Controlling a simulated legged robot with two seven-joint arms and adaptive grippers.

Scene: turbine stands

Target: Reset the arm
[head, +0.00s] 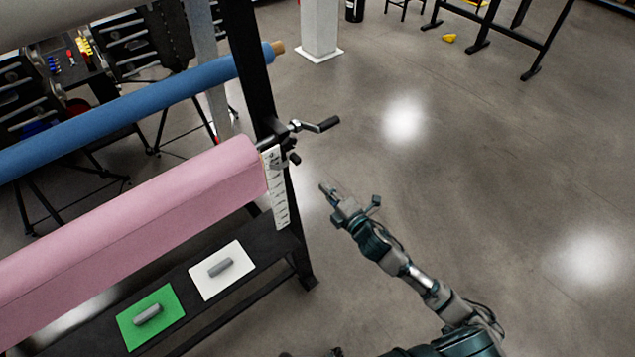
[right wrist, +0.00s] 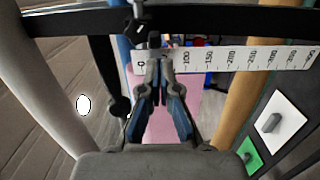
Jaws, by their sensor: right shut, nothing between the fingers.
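My right gripper (head: 328,192) is in the middle of the head view, to the right of the black stand (head: 250,65). It is shut and empty, with clear space between it and the crank handle (head: 318,125) on the stand's end. In the right wrist view the closed fingers (right wrist: 154,50) point toward the white ruler scale (right wrist: 225,58) and the pink roll (right wrist: 172,122). I cannot tell from that view how far they are from the ruler. My left gripper is not in view.
The pink roll (head: 130,220) and a blue roll (head: 130,100) span the stand. Grey blocks lie on a green sheet (head: 130,333) and a white sheet (head: 233,285) on the lower black shelf (head: 195,325). Open floor (head: 480,170) extends to the right.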

